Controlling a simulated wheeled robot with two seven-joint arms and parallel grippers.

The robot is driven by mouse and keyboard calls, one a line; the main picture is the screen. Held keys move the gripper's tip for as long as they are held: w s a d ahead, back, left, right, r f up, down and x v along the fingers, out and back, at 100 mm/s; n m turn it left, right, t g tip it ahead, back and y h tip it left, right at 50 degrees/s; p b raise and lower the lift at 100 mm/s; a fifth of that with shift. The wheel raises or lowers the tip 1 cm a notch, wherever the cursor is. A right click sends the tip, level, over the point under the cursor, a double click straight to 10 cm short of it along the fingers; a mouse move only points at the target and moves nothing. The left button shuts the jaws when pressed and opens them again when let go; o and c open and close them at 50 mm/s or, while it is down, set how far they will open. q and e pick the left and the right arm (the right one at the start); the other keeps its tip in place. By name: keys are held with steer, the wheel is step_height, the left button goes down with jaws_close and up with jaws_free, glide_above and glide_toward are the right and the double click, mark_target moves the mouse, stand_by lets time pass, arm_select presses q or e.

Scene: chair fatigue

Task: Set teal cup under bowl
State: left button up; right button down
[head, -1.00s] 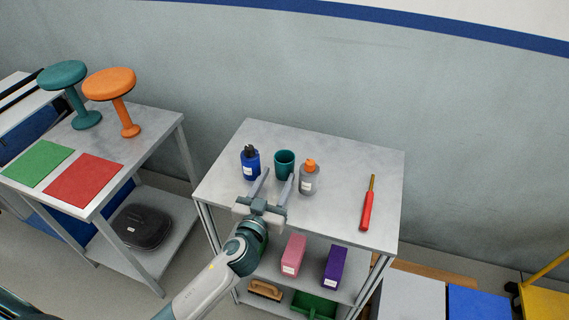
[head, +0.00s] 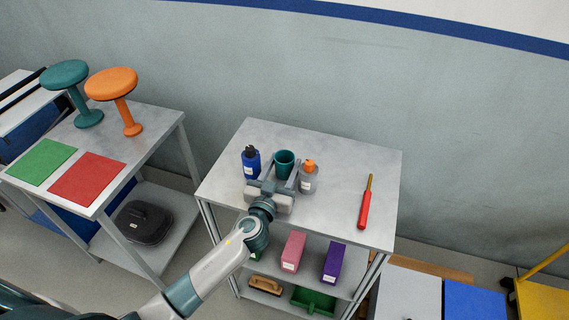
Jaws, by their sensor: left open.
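The teal cup (head: 284,160) stands upright near the back of the grey table top, between a blue bottle (head: 251,162) and a grey bottle with an orange cap (head: 307,177). My left gripper (head: 281,170) is open, its fingers reaching toward the cup, one at each side of its lower part. I cannot tell whether they touch it. The gripper hides part of the cup's base. I cannot make out a bowl in this view. My right gripper does not show.
A red-handled tool (head: 365,205) lies at the right of the grey table (head: 332,191); bare top lies between. Pink (head: 293,252) and purple (head: 333,262) boxes stand on its shelf. The left table holds teal (head: 64,74) and orange (head: 111,84) stools, green (head: 42,161) and red (head: 87,179) sheets.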

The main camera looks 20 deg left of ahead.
arm_select(q)
steer(key=shift+w, duration=0.35)
steer(key=shift+c, duration=0.4)
steer(key=c, duration=0.7)
steer(key=shift+w, duration=0.1)
